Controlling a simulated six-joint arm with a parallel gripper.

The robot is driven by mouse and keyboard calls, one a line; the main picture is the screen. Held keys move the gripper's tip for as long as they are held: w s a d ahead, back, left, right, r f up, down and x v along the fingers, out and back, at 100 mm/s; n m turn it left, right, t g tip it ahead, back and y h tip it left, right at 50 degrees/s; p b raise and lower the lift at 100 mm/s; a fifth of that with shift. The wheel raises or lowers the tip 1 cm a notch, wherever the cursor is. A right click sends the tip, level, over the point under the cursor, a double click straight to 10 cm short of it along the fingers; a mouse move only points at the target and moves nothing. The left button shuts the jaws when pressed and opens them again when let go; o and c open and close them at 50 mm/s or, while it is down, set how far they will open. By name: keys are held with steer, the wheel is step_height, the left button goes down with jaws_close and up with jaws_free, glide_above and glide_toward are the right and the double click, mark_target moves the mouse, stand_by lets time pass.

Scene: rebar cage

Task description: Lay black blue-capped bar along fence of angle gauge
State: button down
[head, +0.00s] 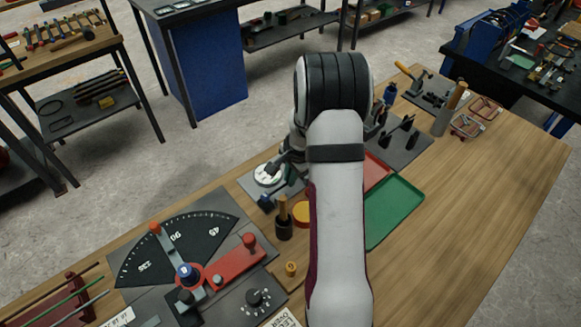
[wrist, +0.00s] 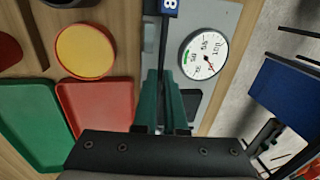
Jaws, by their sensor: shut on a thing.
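My gripper (wrist: 161,80) has green fingers shut on the black bar (wrist: 163,48). The bar's blue cap (wrist: 170,6), with a white mark, is at the top edge of the wrist view. In the head view my gripper (head: 284,165) is by the white dial, and a blue end (head: 265,202) shows below it. The bar is over or on the grey dial plate; I cannot tell if it touches. The angle gauge (head: 178,240) is at the lower left of the head view, with a black scale and a red fence (head: 234,266). A blue-topped knob (head: 185,270) is near its pivot.
The white dial (wrist: 204,53) is right of the bar in the wrist view. A yellow disc (wrist: 85,51), a red tray (wrist: 97,108) and a green tray (wrist: 34,116) are left.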

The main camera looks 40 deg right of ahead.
steer(key=shift+f, duration=0.55)
steer(key=shift+f, duration=0.2)
steer(key=shift+s+r, duration=0.1)
steer(key=shift+s, duration=0.15)
stand_by(0.7)
steer(key=c, duration=0.9)
jaws_free()
steer(key=v, duration=1.5)
steer(key=shift+r, duration=0.35)
steer(key=shift+s+r, duration=0.1)
steer(key=shift+s, duration=0.05)
